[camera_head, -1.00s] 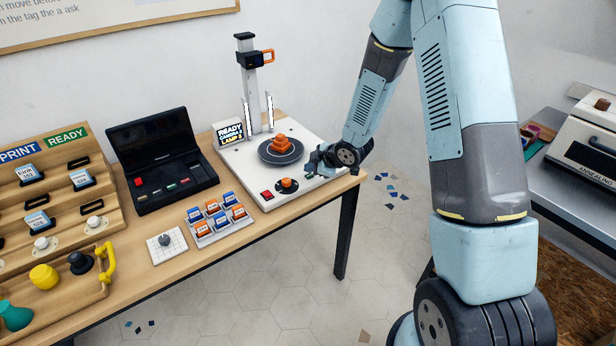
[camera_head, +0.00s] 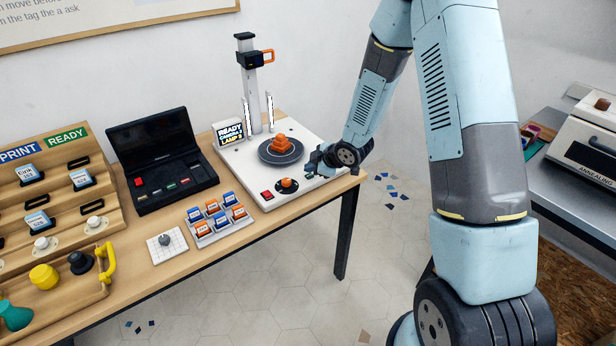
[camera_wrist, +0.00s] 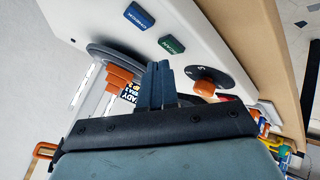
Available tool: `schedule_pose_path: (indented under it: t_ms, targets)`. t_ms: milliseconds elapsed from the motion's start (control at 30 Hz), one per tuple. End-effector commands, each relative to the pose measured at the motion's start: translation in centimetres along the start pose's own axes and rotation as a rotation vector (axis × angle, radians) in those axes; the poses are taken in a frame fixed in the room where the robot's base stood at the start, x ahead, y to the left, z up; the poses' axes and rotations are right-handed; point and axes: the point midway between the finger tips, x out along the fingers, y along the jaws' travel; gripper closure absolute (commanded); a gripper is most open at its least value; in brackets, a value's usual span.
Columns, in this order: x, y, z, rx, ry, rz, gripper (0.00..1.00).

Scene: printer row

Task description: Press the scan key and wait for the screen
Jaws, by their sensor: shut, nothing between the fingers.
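The white scanner base (camera_head: 238,163) stands on the wooden table. Its small screen (camera_head: 230,133) shows READY with camera and lamp lines below. In the wrist view a green key (camera_wrist: 171,44), whose label seems to read SCAN, and a blue key (camera_wrist: 139,16) lie on the base. My gripper (camera_wrist: 158,68) is shut and empty, its tips just short of the green key in the picture; I cannot tell the gap. In the head view my gripper (camera_head: 320,166) is low over the base's right side and hides the keys.
An orange stepped part (camera_head: 281,145) sits on the dark turntable (camera_head: 265,154). An orange knob (camera_head: 287,184) and a red switch (camera_head: 267,195) are near the base's front. A post (camera_head: 250,85) rises behind. A tray of cartridges (camera_head: 222,232) and an open black case (camera_head: 165,185) stand left.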

Motion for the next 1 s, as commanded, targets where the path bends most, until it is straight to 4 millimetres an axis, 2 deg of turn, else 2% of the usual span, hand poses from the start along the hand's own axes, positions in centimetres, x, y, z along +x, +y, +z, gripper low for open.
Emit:
schedule_pose_path:
  t_ms: [1000]
  targets:
    - [0.57,-0.28,0.36,0.0,0.0,0.0,1.0]
